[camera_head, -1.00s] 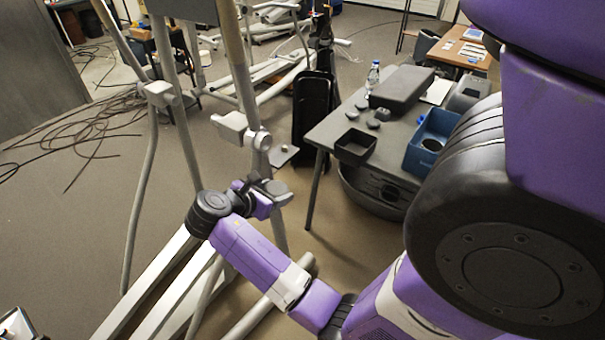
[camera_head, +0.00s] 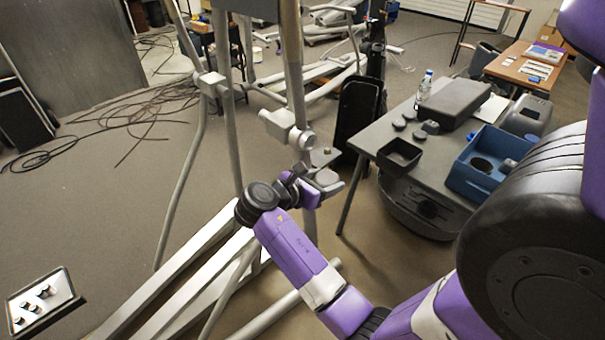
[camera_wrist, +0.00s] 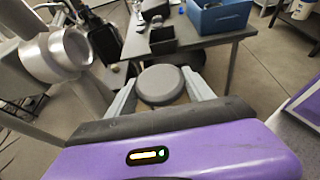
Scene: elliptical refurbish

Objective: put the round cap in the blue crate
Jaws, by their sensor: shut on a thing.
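The round cap (camera_wrist: 160,84) is a grey disc between the two fingers of my gripper (camera_wrist: 162,92) in the wrist view. My gripper is shut on it, with a finger at either side. In the head view my gripper (camera_head: 326,184) is beside a grey metal frame post, left of the grey table, and the cap is hard to make out there. The blue crate (camera_head: 462,184) stands on the table's right part, with a dark round shape inside. The crate also shows at the top of the wrist view (camera_wrist: 232,19), beyond the gripper and to the right.
A black open bin (camera_head: 399,158) sits at the table's (camera_head: 440,140) near left edge. Small dark pieces (camera_head: 410,116), a bottle (camera_head: 424,86) and a dark grey box (camera_head: 454,103) stand behind it. Grey frame posts (camera_head: 296,80) rise close to my gripper.

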